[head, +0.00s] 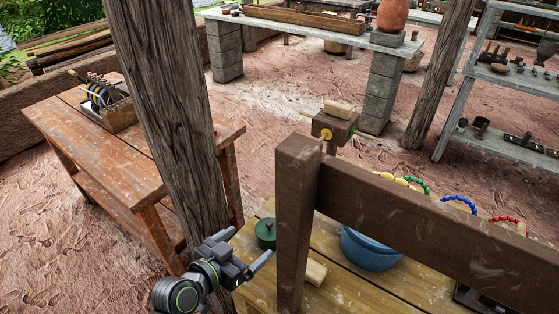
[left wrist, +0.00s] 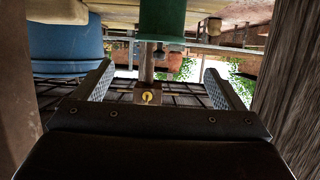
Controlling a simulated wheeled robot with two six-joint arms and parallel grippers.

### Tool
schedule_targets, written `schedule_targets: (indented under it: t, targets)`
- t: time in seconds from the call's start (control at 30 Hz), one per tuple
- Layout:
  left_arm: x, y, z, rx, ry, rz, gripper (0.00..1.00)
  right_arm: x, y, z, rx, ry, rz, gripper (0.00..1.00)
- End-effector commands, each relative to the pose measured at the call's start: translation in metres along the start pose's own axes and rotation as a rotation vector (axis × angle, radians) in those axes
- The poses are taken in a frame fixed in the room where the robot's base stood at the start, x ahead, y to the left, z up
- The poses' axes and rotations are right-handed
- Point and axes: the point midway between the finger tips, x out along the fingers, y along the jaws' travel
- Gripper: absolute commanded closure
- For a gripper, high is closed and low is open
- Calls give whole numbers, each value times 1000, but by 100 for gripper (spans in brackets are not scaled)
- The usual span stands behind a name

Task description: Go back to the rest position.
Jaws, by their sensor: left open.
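My left gripper (head: 250,261) is at the lower middle of the head view, just right of a thick wooden post and left of a brown wooden frame. Its jaws are apart. In the left wrist view, the two fingers (left wrist: 158,88) stand wide with nothing gripped between them. A green round thing (head: 266,233) sits on the wooden table just beyond the gripper. It also shows as a green cylinder in the left wrist view (left wrist: 163,22), beyond the fingertips. My right gripper is in neither view.
The wooden post (head: 172,110) and the brown frame (head: 297,220) stand close on either side of my left gripper. A blue tub (head: 370,250) and a wooden block (head: 316,272) are on the table (head: 330,292). A red-brown bench (head: 150,185) stands left.

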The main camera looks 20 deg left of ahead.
Motion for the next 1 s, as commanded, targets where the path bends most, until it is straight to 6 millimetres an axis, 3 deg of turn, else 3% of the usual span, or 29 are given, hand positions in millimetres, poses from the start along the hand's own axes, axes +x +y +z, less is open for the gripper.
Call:
schedule_targets:
  t: [0.13,0.27,0.4,0.5,0.8,0.83,1.0]
  targets:
    - [-3,0,4,0,-21,-1,9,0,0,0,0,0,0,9]
    - [-22,-2,31,-9,-156,-10,9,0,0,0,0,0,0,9]
    - [-66,-10,77,-50,-412,-73,9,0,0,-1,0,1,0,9]
    - [-99,-18,101,-88,-567,-145,9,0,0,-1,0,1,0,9]
    - [-193,-39,141,-203,-895,-401,9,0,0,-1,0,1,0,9]
    - [-198,-40,145,-213,-917,-423,9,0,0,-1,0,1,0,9]
    - [-172,-47,179,-217,-924,-405,9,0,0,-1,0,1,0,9]
